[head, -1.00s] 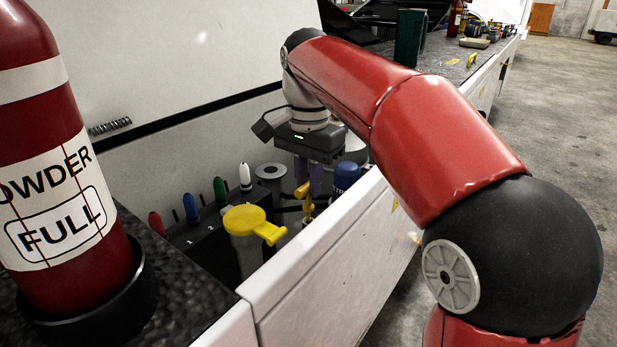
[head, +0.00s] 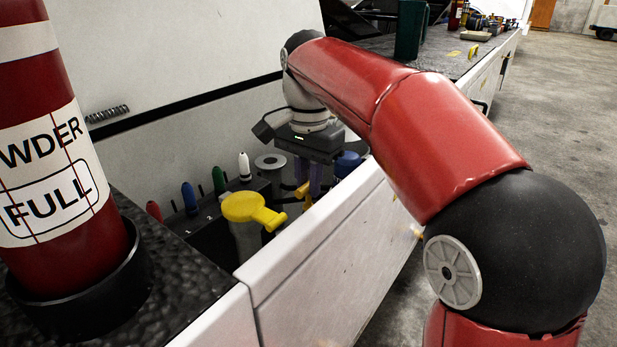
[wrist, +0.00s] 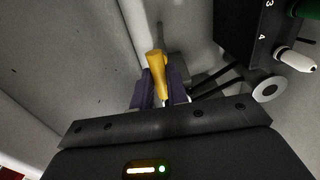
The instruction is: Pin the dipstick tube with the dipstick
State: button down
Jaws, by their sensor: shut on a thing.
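The yellow dipstick handle (wrist: 156,66) stands between the purple fingers of my gripper (wrist: 163,88) in the wrist view, and the fingers are shut on it. In the head view my gripper (head: 313,180) points down into the bay behind the white side wall, and a bit of the yellow dipstick (head: 302,190) shows beside the fingers. The lower part of the dipstick is hidden by the wall and the fingers. I cannot make out the dipstick tube for certain, nor whether the dipstick touches it.
A yellow-capped filler neck (head: 240,207) stands left of my gripper, and a blue container (head: 347,163) stands close on its right. A black block with coloured levers (head: 219,181) lies further left. The white side wall (head: 325,245) borders the bay in front. A red extinguisher (head: 45,150) stands at left.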

jog(key=shift+f, duration=0.3)
jog(key=c, duration=1.3)
grip_release()
jog(key=shift+r, duration=0.1)
notch_tip(320, 180, up, 8)
jog(key=p, duration=0.2)
jog(key=shift+f+p, duration=0.2)
jog(key=shift+p, duration=0.1)
